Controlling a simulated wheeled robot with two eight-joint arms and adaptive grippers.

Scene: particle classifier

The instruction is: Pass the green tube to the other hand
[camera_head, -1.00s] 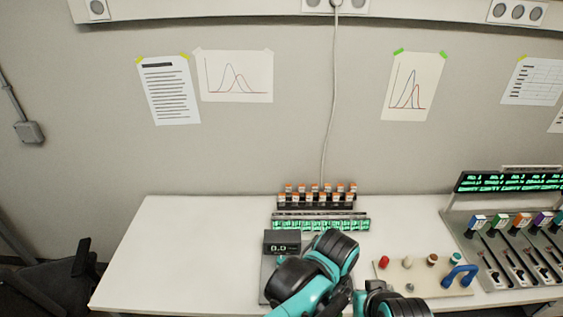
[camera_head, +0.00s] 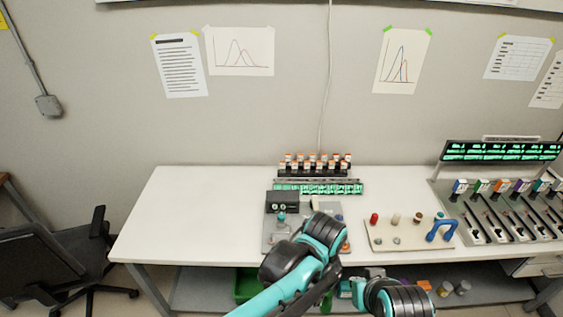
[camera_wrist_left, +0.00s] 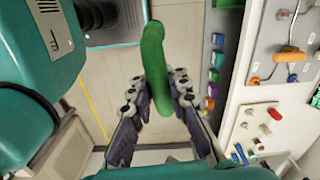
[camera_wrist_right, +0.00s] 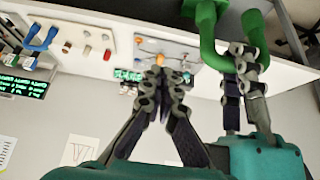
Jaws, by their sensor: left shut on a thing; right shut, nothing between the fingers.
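The green tube (camera_wrist_left: 152,60) is gripped by my left gripper (camera_wrist_left: 160,88), with one finger on each side, in the left wrist view. In the right wrist view the bent green tube (camera_wrist_right: 207,35) sits at the upper right, with the left gripper (camera_wrist_right: 246,68) around part of it. My right gripper (camera_wrist_right: 160,82) is shut and empty, to the left of the tube and apart from it. In the head view, a small bit of green (camera_head: 327,301) shows low between my arms. My arm links hide most of both grippers there.
The white table (camera_head: 180,215) stands ahead. A lower shelf holds a green bin (camera_head: 246,285). A black chair (camera_head: 70,245) is at left.

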